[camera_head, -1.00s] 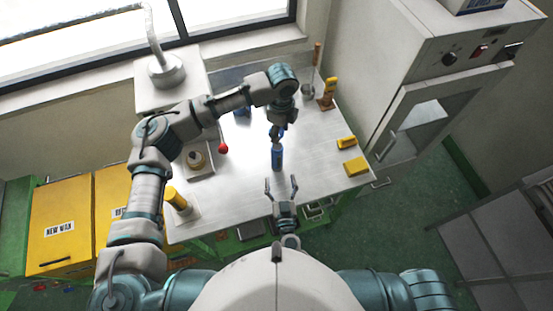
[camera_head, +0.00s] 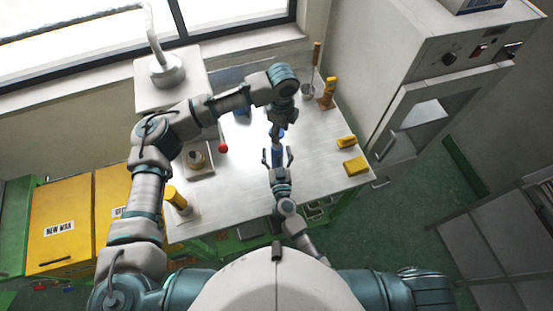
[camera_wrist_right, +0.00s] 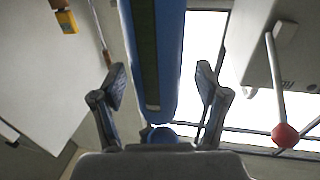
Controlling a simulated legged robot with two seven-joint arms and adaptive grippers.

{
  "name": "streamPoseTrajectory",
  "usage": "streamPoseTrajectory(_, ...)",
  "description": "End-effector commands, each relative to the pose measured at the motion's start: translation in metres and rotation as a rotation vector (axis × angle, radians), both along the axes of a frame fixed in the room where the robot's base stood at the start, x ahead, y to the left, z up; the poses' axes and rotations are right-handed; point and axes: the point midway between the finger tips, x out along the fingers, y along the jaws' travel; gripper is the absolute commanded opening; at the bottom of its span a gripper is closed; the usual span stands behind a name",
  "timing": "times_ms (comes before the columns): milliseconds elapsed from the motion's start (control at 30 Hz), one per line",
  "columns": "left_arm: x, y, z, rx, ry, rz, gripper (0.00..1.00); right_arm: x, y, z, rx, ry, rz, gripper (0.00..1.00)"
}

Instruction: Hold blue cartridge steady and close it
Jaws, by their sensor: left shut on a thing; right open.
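The blue cartridge (camera_head: 277,154) is held above the front middle of the steel table, below my left gripper (camera_head: 276,131). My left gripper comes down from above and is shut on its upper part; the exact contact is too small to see. My right gripper (camera_head: 278,157) is open, with one finger on each side of the cartridge. In the right wrist view the cartridge (camera_wrist_right: 171,50), blue with a dark green strip, runs between the spread fingers of my right gripper (camera_wrist_right: 161,90). Gaps show on both sides, so neither finger touches it.
The steel table (camera_head: 313,160) carries yellow blocks (camera_head: 355,165) at right and a yellow-topped holder (camera_head: 327,95) at the back. A red lever ball (camera_head: 223,148) and a white machine (camera_head: 172,90) stand left. A white oven-like cabinet (camera_head: 425,100) is at right.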

Motion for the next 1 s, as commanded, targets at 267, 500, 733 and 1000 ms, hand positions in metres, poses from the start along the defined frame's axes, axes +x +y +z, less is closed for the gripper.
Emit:
streamPoseTrajectory(267, 0.000, 0.000, 0.000, 0.000, 0.000, 0.000, 0.30, 0.000, 0.000, 0.000, 0.000, 0.000, 0.000, 0.24)
streamPoseTrajectory(500, 0.000, 0.000, -0.001, 0.000, 0.000, 0.000, 0.30, 0.000, 0.000, 0.000, -0.001, 0.000, -0.001, 0.00)
streamPoseTrajectory(733, -0.001, 0.001, -0.024, -0.003, 0.001, 0.000, 0.30, 0.000, 0.000, 0.000, -0.001, 0.000, -0.001, 0.00)
streamPoseTrajectory(1000, -0.001, 0.001, -0.049, -0.007, -0.004, 0.000, 0.30, 0.000, 0.000, 0.000, 0.000, 0.000, 0.000, 0.00)
